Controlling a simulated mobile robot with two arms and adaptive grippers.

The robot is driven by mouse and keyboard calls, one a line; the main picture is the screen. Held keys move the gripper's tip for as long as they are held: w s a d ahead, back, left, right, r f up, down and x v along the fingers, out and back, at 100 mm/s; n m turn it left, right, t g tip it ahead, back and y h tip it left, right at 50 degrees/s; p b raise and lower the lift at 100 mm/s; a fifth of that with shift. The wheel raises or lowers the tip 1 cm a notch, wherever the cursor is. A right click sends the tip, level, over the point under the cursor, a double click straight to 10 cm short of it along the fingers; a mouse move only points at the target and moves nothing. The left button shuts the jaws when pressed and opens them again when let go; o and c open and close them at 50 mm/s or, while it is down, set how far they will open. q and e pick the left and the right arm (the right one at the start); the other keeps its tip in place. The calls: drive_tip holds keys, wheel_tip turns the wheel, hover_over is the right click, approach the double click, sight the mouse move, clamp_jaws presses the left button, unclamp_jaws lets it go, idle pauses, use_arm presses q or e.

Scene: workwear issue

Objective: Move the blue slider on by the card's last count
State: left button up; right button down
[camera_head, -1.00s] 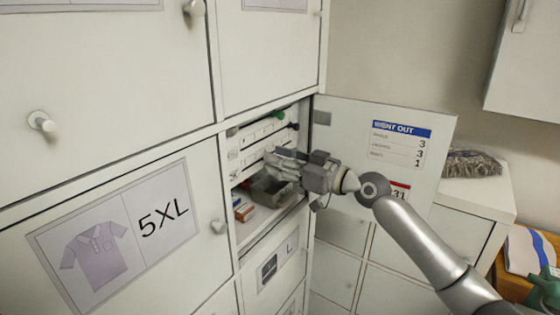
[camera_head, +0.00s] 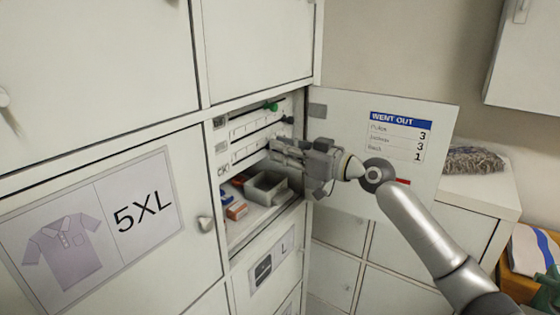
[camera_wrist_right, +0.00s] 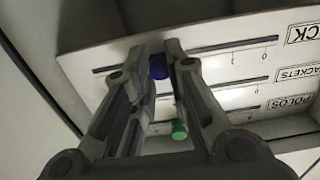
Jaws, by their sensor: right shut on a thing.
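The blue slider (camera_wrist_right: 159,66) sits between the fingertips of my right gripper (camera_wrist_right: 162,50) in the right wrist view, on the slot of the row whose label ends in "CK". In the head view, my right gripper (camera_head: 280,148) is at the lowest row of the slider board (camera_head: 240,128) and hides this slider. The green slider (camera_head: 271,106) is on the top row, and a dark slider (camera_head: 287,120) is on the middle row. The card (camera_head: 398,137) on the open door is headed "WENT OUT"; its counts read 3, 3, 1, the last being 1. My left gripper is not in view.
The open locker door (camera_head: 340,120) stands right of the compartment, close to my right arm. Below the board are a grey bin (camera_head: 266,190) and small orange and blue boxes (camera_head: 236,210). A cabinet (camera_head: 490,190) stands at the right.

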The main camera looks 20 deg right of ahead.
drive_tip(key=shift+s+a+r, duration=0.1)
drive_tip(key=shift+a+r, duration=0.05)
drive_tip(key=c, duration=1.5)
unclamp_jaws()
drive_tip(key=shift+a, duration=0.1)
drive_tip(key=shift+o, duration=0.7)
drive_tip(key=v, duration=1.2)
